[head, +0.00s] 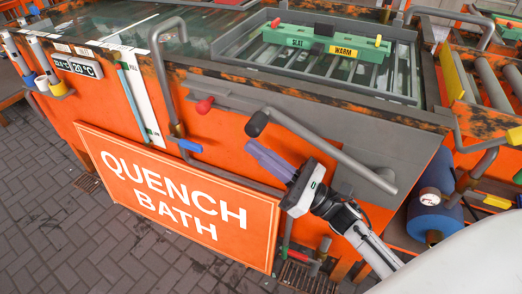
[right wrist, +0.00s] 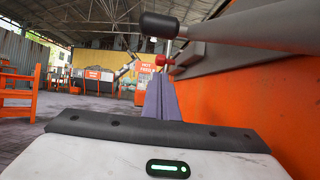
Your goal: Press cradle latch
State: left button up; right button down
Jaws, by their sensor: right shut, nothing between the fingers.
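The grey cradle (head: 270,50) sits in the tank top and holds a green bar (head: 320,40) marked SLAT and WARM. On the orange tank front are a red knob (head: 204,105) and a long grey lever (head: 320,150) with a black end knob (head: 257,123). I cannot tell which part is the latch. My right gripper (head: 256,150), with purple fingers, is shut and empty, just below the black knob. In the right wrist view, the black knob (right wrist: 160,24) is above the shut fingers (right wrist: 158,98), apart from them, and the red knob (right wrist: 160,60) shows just beyond the fingertips.
The orange QUENCH BATH sign (head: 180,195) is on the tank front, left of my right gripper. A grey bent pipe with a blue end (head: 190,145) stands further left. A blue cylinder with a gauge (head: 433,210) is at right. Brick floor (head: 50,220) is open at left.

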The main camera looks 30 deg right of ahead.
aim_at(223, 106)
pick_arm(q)
jog(key=shift+s+a+f, duration=0.1)
jog(key=shift+s+f, duration=0.1)
jog(key=shift+s, duration=0.1)
pick_arm(e)
jog(key=x, duration=1)
pick_arm(q)
jog(key=shift+w+r, duration=0.1)
pick_arm(e)
jog(key=shift+w+a+r, duration=0.1)
